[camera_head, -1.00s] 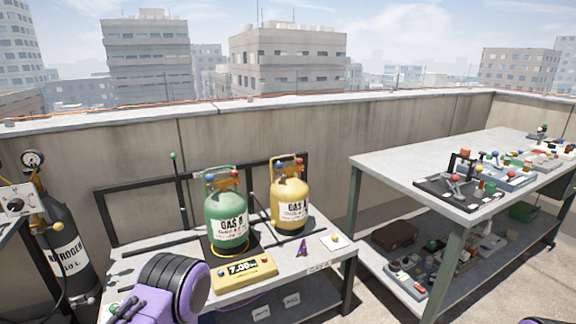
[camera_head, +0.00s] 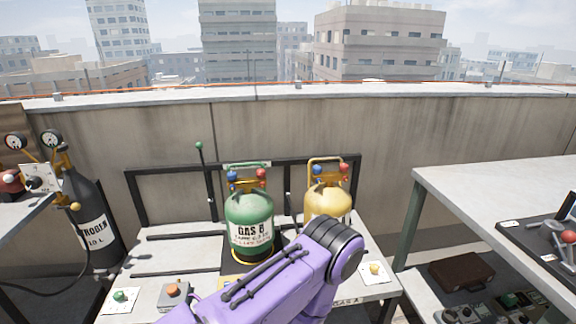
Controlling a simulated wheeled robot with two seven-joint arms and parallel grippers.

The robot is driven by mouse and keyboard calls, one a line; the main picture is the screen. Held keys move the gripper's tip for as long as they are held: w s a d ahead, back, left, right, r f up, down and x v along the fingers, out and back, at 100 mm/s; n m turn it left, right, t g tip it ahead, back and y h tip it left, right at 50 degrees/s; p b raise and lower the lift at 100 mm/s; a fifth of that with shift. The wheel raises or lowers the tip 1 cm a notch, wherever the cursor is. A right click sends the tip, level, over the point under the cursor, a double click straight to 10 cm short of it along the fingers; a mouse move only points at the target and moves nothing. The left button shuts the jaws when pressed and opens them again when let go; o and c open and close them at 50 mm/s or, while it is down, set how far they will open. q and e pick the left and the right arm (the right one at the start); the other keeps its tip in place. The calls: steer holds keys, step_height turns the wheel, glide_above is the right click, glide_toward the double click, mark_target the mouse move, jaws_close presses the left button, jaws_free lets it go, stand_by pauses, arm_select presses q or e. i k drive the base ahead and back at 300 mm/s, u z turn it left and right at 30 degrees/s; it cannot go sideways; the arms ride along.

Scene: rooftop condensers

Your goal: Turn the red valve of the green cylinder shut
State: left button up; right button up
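The green cylinder (camera_head: 249,222) labelled GAS stands upright on the low bench. On its top are a red valve (camera_head: 261,173) at the right and a blue valve (camera_head: 232,174) at the left. A purple arm of mine reaches in from the bottom, its black-banded joint in front of the yellow cylinder's lower part. No gripper fingers show, so neither gripper is in view. The digital scale seen earlier is hidden behind the arm.
The yellow cylinder (camera_head: 328,200) stands right of the green one, with its own red and blue valves. A black nitrogen cylinder (camera_head: 92,222) stands at the left. A grey table (camera_head: 490,185) is at the right. A concrete wall (camera_head: 400,140) runs behind.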

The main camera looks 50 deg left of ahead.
mark_target(260, 174)
steer(key=u, duration=0.2)
steer(key=i, duration=1)
steer(key=u, duration=1)
steer(key=i, duration=0.75)
steer(key=u, duration=0.65)
